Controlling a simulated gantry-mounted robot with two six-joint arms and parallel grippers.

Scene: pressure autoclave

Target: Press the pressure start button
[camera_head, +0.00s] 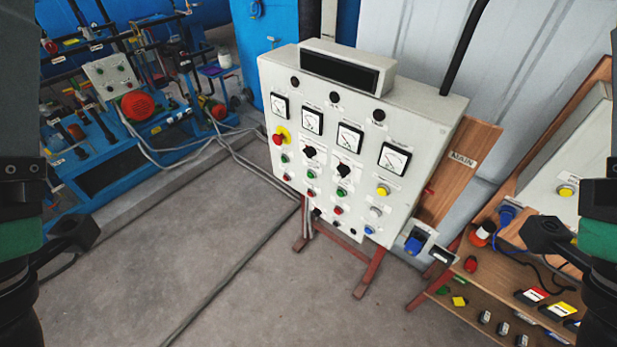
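A pale grey control panel (270,85) stands in the middle on a red frame. Green buttons sit at the left (284,159), middle (312,174) and right (340,191) of its lower face, with red buttons below them. A yellow button (383,190), a white button (376,211) and a blue button (370,230) are at the right. The labels are too small to read, so I cannot tell which is pressure start. My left gripper (72,234) is at the left edge and my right gripper (548,236) at the right edge, both apart from the panel. Their finger openings are unclear.
A red mushroom button (278,139) on yellow and several gauges (312,121) are on the panel. Blue machinery (120,170) stands at the left. A wooden shelf (480,290) with small items is at the right. The floor (210,260) before the panel is clear.

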